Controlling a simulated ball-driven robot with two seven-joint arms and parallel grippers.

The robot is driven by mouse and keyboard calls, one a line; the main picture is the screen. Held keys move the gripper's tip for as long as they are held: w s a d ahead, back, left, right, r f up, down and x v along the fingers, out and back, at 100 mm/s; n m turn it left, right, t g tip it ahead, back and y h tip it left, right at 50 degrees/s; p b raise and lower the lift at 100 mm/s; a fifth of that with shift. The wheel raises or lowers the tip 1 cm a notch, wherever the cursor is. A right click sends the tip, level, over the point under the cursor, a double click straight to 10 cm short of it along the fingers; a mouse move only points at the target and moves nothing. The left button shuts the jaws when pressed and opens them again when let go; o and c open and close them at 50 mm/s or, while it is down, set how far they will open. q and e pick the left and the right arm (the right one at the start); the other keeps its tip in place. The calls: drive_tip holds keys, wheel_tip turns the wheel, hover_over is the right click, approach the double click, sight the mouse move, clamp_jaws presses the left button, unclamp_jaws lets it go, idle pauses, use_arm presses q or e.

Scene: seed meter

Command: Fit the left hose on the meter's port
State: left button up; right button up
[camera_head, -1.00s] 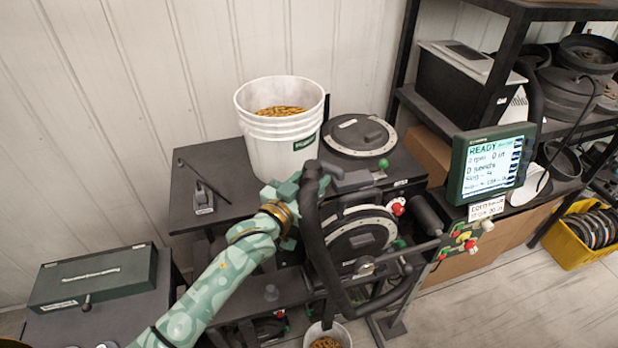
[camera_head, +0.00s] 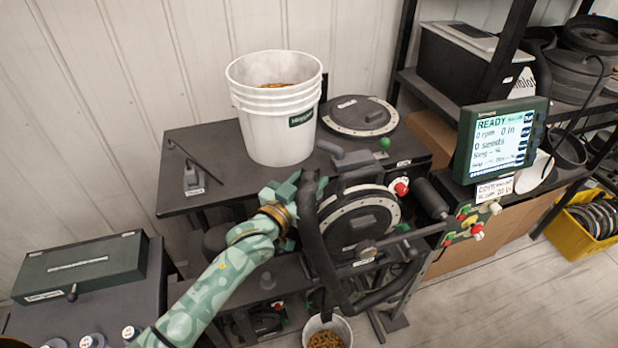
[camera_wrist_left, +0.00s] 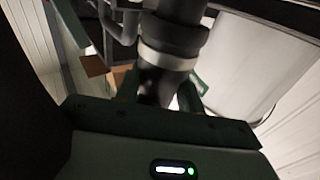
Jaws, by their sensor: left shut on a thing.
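The seed meter (camera_head: 361,222) is a dark round housing with a pale ring, standing in a frame below the bench top. A grey pipe stub (camera_head: 345,157), which may be its port, sticks out at its upper left. My left gripper (camera_head: 306,190) is shut on the upper end of a thick black hose (camera_head: 318,252). The hose hangs down and curves right below the meter. Its top end looks apart from the stub, a little lower and left. In the left wrist view a pale collar (camera_wrist_left: 165,60) circles the dark hose between the fingers. My right gripper is out of view.
A white seed bucket (camera_head: 272,125) stands on the bench behind my gripper. A monitor (camera_head: 497,142) reading READY stands to the right. A small bucket (camera_head: 343,328) with seeds sits below. A green case (camera_head: 75,268) lies at left.

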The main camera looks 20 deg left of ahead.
use_arm(q)
drive_tip(key=shift+f, duration=0.35)
idle(0.6)
drive_tip(key=shift+f, duration=0.5)
idle(0.5)
drive_tip(key=o, duration=1.2)
drive_tip(key=b+v, duration=0.1)
drive_tip(key=v, duration=1.5)
drive_tip(key=shift+s+b, duration=0.2)
drive_tip(key=shift+b, duration=0.15)
